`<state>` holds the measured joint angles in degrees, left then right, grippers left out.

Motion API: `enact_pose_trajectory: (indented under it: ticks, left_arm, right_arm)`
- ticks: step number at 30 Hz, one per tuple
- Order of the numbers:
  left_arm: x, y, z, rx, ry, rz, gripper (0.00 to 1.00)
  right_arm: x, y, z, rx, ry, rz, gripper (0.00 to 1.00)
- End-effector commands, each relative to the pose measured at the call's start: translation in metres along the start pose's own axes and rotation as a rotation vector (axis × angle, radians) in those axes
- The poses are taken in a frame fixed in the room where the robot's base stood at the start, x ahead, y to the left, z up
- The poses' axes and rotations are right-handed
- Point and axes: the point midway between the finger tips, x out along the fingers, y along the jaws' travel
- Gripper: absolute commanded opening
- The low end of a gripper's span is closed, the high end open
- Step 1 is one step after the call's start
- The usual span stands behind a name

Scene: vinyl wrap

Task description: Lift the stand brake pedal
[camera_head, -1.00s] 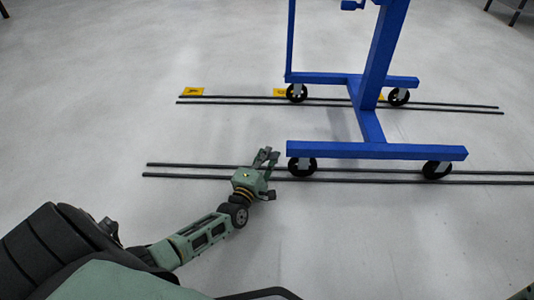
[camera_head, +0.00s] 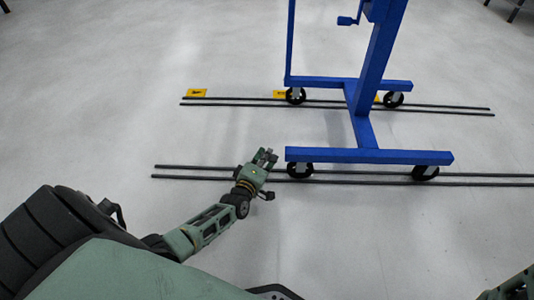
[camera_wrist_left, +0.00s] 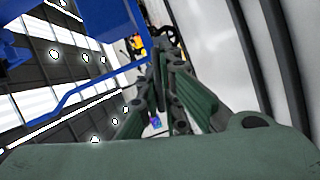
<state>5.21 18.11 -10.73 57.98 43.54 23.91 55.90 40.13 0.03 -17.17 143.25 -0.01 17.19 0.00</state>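The blue stand (camera_head: 368,156) rests on black caster wheels over dark floor rails. Its near-left caster (camera_head: 300,170) is just to the right of my left gripper (camera_head: 266,156). No brake pedal can be made out clearly at this size. My left gripper is low over the near rails, apart from the caster in the head view. In the left wrist view its green fingers (camera_wrist_left: 165,58) converge, with their tips close together and nothing visible held. Blue stand parts (camera_wrist_left: 105,30) fill the upper left there. My right gripper does not show; only a bit of green arm is at the lower right.
The near rails (camera_head: 205,169) run under the near casters, and the far rails (camera_head: 225,101) run behind. Yellow markers (camera_head: 196,92) lie by the far rails. A blue crank handle (camera_head: 347,20) sticks out from the column.

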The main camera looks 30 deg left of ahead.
Motion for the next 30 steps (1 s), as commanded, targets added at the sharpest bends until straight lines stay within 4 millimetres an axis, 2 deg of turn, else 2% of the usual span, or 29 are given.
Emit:
enact_pose_trajectory:
  ticks: [9, 12, 17, 26, 30]
  left_arm:
    - [-0.0005, -0.0007, 0.0011, 0.003, -0.001, -0.001, 0.00]
    - [-0.0005, -0.0007, 0.0010, 0.003, -0.001, -0.001, 0.12]
    - [-0.0003, -0.0004, 0.0007, 0.002, -0.001, -0.001, 0.24]
    - [-0.0008, -0.0003, 0.0004, 0.001, 0.000, -0.001, 0.24]
    - [-0.0095, -0.0011, 0.0013, 0.000, -0.002, -0.002, 0.24]
  right_arm:
    - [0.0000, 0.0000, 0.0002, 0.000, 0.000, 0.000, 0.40]
    - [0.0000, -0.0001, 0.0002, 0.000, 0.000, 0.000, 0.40]
    - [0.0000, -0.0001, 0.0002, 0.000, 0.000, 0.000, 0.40]
    - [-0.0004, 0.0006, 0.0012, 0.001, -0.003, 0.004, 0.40]
    - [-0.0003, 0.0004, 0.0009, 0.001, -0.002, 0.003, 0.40]
